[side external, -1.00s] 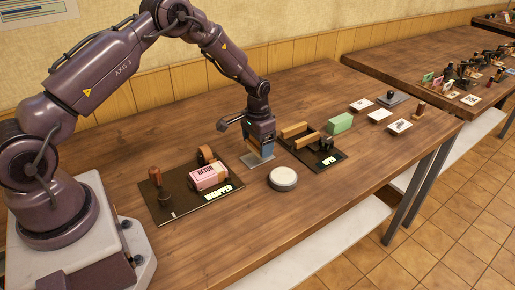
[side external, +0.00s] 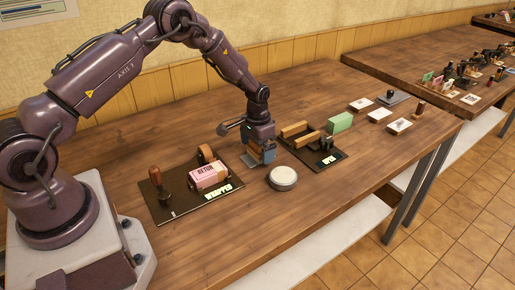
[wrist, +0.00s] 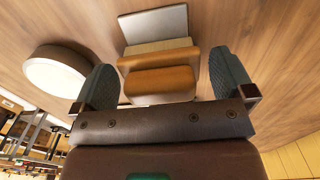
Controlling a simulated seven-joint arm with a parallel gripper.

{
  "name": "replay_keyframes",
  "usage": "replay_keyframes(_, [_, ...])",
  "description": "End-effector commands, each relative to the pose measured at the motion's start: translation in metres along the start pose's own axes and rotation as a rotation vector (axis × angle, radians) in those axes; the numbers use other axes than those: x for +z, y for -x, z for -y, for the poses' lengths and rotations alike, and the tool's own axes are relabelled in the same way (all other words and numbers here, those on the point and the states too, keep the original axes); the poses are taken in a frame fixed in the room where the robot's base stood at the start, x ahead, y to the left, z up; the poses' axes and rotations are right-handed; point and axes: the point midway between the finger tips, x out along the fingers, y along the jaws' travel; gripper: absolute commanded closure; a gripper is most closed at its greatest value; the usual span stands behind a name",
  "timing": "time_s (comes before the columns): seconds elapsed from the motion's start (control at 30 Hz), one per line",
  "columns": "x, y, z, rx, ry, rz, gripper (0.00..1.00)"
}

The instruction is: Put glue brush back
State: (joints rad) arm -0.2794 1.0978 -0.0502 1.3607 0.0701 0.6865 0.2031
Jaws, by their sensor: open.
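A wooden-handled piece with a cream strip and a pale grey flat end, which looks like the glue brush (wrist: 158,83), lies between my fingers in the wrist view. My gripper (wrist: 166,80) is open, with one grey finger on each side of the wooden part and visible gaps. In the side view my gripper (side external: 262,158) is low over the table, between the two black mats. It hides most of the brush there; only a small orange-brown bit shows between the fingers.
A round white-topped tin (side external: 283,177) stands close by on the right. A black mat (side external: 170,213) at left holds a stamp, a pink box and a tape roll. Another black mat (side external: 303,158) holds wooden bars and a dark item. A green block (side external: 340,122) stands behind.

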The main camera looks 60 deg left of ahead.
Motion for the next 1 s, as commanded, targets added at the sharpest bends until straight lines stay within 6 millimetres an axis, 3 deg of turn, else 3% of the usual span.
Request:
replay_keyframes(0.5, [-0.001,0.100,0.000,0.000,0.000,-0.003,0.00])
replay_keyframes(0.87, [0.002,0.126,-0.003,-0.003,-0.002,-0.009,0.00])
replay_keyframes(1.0, [0.013,0.172,-0.017,-0.019,-0.007,-0.057,0.00])
